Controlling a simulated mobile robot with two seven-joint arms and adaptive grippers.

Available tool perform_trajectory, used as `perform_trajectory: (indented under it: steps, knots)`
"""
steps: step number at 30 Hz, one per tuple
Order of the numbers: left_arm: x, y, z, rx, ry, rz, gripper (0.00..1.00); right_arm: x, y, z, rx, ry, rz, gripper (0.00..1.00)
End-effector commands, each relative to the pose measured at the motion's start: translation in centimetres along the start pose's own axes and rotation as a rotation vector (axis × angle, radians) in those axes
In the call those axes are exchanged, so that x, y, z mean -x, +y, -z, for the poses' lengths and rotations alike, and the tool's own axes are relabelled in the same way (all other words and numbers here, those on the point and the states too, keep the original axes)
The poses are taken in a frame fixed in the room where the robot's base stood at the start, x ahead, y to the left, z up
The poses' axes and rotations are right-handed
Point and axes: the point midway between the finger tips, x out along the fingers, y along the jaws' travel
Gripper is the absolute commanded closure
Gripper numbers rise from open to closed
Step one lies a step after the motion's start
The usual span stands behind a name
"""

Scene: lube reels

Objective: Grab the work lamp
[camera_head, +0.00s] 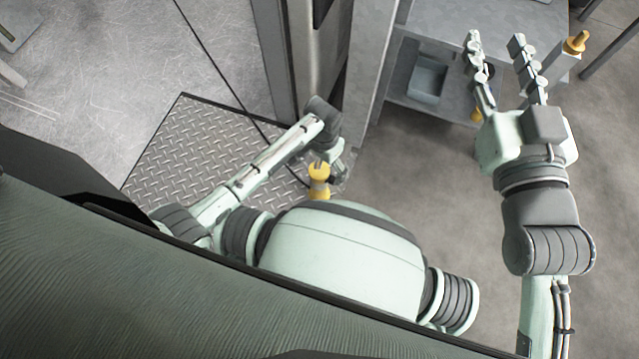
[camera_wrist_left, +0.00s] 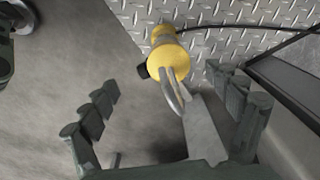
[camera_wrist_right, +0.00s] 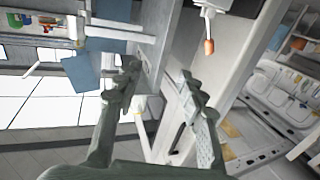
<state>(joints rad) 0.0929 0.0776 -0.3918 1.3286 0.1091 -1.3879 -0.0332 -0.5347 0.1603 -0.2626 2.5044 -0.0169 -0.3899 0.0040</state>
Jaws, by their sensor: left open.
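The work lamp (camera_head: 319,178) is a yellow body with a metal hook, low beside the metal tread plate. In the left wrist view the yellow lamp (camera_wrist_left: 167,65) lies ahead between the spread fingers, its hook pointing toward the palm. My left gripper (camera_head: 338,166) is open and close to the lamp, at its upper right in the head view; arm links partly hide its fingers. In its wrist view the left gripper (camera_wrist_left: 168,85) shows no finger clearly closed on the lamp. My right gripper (camera_head: 496,45) is open and empty, raised at the right.
The tread plate (camera_head: 190,150) lies at left with a black cable across it. A grey metal column (camera_head: 370,70) stands just beyond the left gripper. A metal shelf unit (camera_head: 450,40) with a bin (camera_head: 428,78) stands behind the right gripper. Bare concrete floor (camera_head: 420,170) lies between the arms.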

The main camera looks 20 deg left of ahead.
Motion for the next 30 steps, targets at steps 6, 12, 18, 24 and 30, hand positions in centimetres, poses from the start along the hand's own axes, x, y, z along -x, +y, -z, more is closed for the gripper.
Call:
perform_trajectory:
  steps: [6,12,18,24,30]
  knots:
    - [-1.2,0.0,0.1,0.000,0.002,0.000,0.11,0.0,-0.9,2.0,-0.018,0.107,0.018,0.60]
    - [-3.0,0.0,0.1,0.001,0.001,0.001,0.11,0.9,-2.3,5.9,-0.052,0.301,0.046,0.60]
    - [-5.0,0.0,0.0,0.001,0.001,0.001,0.11,1.7,-2.4,8.4,-0.062,0.456,0.047,0.60]
    - [-5.2,0.0,0.0,0.000,0.002,0.001,0.11,1.9,-2.3,9.1,-0.062,0.490,0.045,0.60]
    - [-5.2,0.0,0.0,0.001,0.002,0.000,0.21,1.9,-2.3,9.1,-0.062,0.488,0.045,0.60]
